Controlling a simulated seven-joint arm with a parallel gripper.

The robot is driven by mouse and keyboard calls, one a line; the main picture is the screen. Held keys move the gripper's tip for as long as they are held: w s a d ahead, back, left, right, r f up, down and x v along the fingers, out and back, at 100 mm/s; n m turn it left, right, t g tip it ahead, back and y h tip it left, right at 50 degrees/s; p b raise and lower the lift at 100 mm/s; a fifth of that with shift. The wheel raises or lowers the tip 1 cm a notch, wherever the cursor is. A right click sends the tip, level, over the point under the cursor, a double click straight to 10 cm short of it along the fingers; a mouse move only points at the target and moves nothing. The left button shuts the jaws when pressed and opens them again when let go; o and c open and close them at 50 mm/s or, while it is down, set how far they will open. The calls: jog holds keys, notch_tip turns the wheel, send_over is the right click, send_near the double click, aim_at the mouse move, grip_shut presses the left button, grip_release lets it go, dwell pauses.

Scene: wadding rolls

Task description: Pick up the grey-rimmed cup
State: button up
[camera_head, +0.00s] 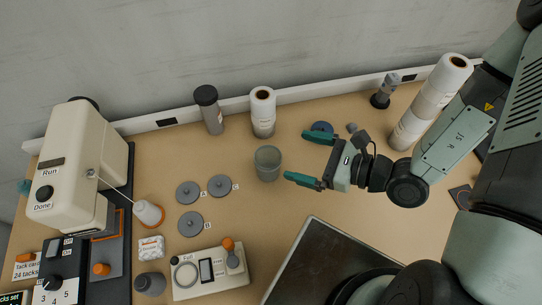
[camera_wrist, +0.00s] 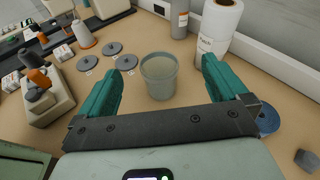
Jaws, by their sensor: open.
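The grey-rimmed cup (camera_head: 267,163) stands upright on the tan table, near the middle in the head view. It is a grey-green, open-topped cup. In the wrist view the cup (camera_wrist: 158,76) shows between my two teal fingers, beyond the gripper's dark crossbar. My gripper (camera_head: 303,158) is open and empty. Its fingers point left toward the cup, with a gap between the fingertips and the cup in the head view. I cannot tell from these views how far the fingers are above the table.
A white roll (camera_head: 263,112) and a dark-lidded grey canister (camera_head: 209,109) stand behind the cup. Several grey discs (camera_head: 190,224) lie to its left. A small device with an orange knob (camera_head: 211,273) sits at front left. A dark panel (camera_head: 328,262) lies at the front.

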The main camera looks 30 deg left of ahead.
aim_at(258, 153)
jog(key=a+f, duration=0.2)
jog(key=a, duration=0.1)
jog(key=a+f+m, duration=0.1)
jog(key=a+f, duration=0.1)
jog(key=a, duration=0.2)
jog(key=s+a+f+m+t, duration=0.1)
jog(key=a+f, duration=0.1)
jog(key=a, duration=0.1)
jog(key=shift+a+f, duration=0.3)
jog(key=shift+f, duration=0.1)
jog(key=c, duration=1)
